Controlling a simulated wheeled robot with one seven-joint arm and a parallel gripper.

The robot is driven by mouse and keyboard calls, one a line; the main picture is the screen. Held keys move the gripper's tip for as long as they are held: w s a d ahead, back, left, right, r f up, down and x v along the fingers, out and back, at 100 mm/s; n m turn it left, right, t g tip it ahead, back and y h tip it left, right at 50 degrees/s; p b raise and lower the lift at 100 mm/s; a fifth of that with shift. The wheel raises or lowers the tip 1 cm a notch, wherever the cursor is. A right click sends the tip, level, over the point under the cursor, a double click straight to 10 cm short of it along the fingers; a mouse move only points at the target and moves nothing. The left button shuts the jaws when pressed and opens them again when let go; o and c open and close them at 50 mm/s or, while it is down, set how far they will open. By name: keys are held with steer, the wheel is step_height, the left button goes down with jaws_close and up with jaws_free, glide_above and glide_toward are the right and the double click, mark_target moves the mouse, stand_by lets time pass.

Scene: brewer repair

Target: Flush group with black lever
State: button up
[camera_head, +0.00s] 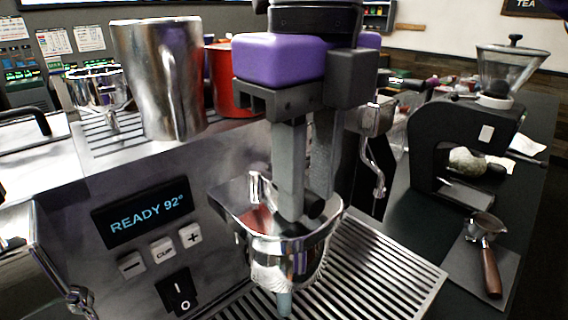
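The steel espresso machine (75,215) fills the left and middle of the head view, with its display reading "READY 92°". Its chrome group (285,262) is at the centre, partly hidden by my fingers. My gripper (308,205), with a purple body and grey fingers, points down over the group. The rest of that piece is hidden. The fingers are a small gap apart, and I cannot tell whether they grip it.
A slatted drip tray (385,275) lies below the group. A steel pitcher (160,80) and a red cup (222,80) stand on top of the machine. A black grinder (440,140) and a wooden-handled portafilter (488,255) are at right. A chrome wand (55,265) is at left.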

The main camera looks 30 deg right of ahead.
steer(key=shift+w+d+n+p, duration=0.15)
steer(key=shift+w+d+n, duration=0.1)
steer(key=shift+d+n, duration=0.6)
steer(key=shift+w+d+n+p, duration=0.2)
steer(key=shift+d+n, duration=0.3)
steer(key=shift+n, duration=0.65)
steer(key=o, duration=0.4)
step_height(320, 180, up, 7)
steer(key=p, duration=0.5)
